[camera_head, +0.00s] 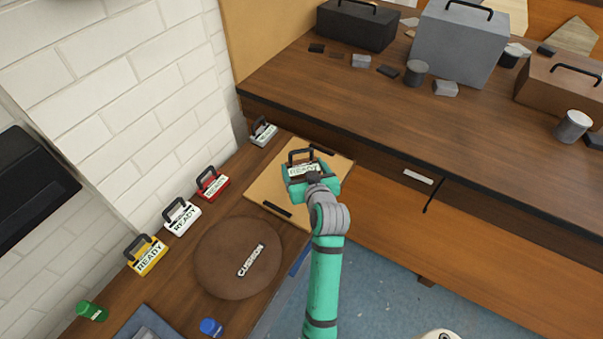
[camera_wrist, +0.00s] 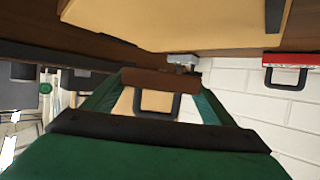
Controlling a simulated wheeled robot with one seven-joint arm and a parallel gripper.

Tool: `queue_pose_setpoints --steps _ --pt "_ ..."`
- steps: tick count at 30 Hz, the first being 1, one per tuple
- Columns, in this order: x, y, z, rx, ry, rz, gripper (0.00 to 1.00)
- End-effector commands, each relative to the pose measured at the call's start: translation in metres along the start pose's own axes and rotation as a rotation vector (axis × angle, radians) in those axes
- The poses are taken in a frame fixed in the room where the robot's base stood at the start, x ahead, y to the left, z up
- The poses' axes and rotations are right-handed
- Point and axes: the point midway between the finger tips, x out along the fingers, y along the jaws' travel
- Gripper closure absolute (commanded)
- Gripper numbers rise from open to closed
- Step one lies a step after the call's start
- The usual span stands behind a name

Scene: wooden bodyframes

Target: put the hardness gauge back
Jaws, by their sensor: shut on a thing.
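My gripper (camera_head: 312,176) is shut on a brown gauge (camera_head: 303,169) with a black handle and a READY label. The gauge is over the tan board (camera_head: 268,188); I cannot tell whether it touches it. In the wrist view the brown gauge (camera_wrist: 158,79) with its dark handle sits between the green jaws (camera_wrist: 155,105). No name on it is readable, so I cannot confirm that it is the hardness gauge. The tan board also shows in the wrist view (camera_wrist: 180,22).
Gauges in grey (camera_head: 263,132), red (camera_head: 212,183), white (camera_head: 182,216) and yellow (camera_head: 148,255) stand along the wall. A round brown cushion (camera_head: 222,266) lies beside the board. Green (camera_head: 91,311) and blue (camera_head: 211,327) jars stand in front. The long bench (camera_head: 340,95) holds boxes.

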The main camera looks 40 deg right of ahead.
Motion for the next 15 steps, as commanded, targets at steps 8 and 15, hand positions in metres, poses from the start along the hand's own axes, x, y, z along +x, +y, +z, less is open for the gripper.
queue_pose_setpoints --steps 8,15 --pt "0.032 0.007 0.016 0.004 0.004 0.009 0.55" --pt "0.045 0.005 0.03 0.003 0.001 0.006 0.55"
